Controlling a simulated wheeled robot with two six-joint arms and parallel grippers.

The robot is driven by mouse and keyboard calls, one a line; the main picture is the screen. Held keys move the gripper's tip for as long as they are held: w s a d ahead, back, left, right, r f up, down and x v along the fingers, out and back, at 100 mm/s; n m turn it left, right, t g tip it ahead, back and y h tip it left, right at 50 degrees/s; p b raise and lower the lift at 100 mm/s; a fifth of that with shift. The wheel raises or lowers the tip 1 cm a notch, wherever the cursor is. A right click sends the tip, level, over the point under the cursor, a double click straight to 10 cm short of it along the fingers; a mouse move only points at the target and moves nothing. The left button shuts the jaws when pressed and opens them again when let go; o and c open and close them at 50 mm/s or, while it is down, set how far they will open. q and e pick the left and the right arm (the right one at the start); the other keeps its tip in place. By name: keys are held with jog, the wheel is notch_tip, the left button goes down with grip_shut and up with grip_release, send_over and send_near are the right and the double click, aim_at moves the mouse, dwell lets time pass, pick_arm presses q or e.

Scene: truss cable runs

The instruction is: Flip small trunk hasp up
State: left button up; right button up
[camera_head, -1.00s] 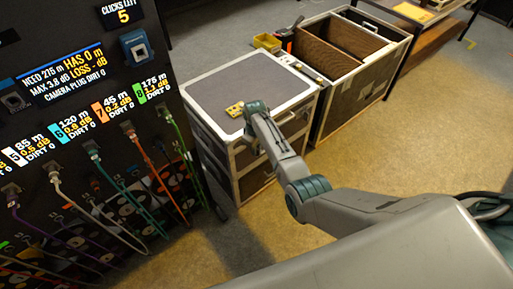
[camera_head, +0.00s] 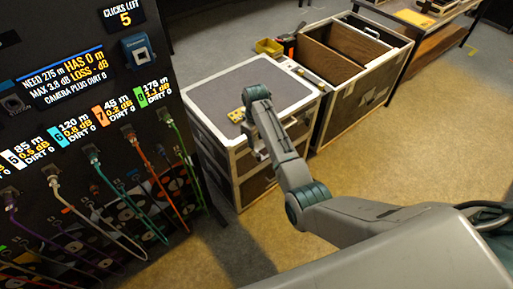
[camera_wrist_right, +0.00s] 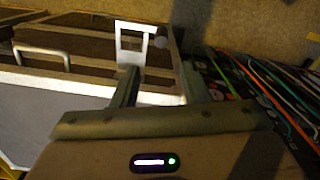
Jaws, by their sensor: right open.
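The small trunk (camera_head: 205,92) has a dark grey top with silver metal edges, and stands beside the dark panel in the head view. In the right wrist view a pale metal hasp (camera_wrist_right: 121,43), shaped like an open frame, lies against the trunk's front (camera_wrist_right: 85,45), running from the metal rim away from the lid. My right gripper (camera_wrist_right: 158,82) is open and empty, its fingers near the rim beside the hasp. I cannot tell if they touch. In the head view my right wrist hides the fingertips and hasp. My left gripper is out of view.
A small yellow item (camera_head: 236,116) lies on the trunk's top. An open case (camera_head: 320,62) with brown dividers stands right behind it. The dark panel (camera_head: 60,120) with several hanging cables rises close on the left. Floor (camera_head: 375,150) is clear to the right.

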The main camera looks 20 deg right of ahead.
jog(key=shift+r, duration=1.55)
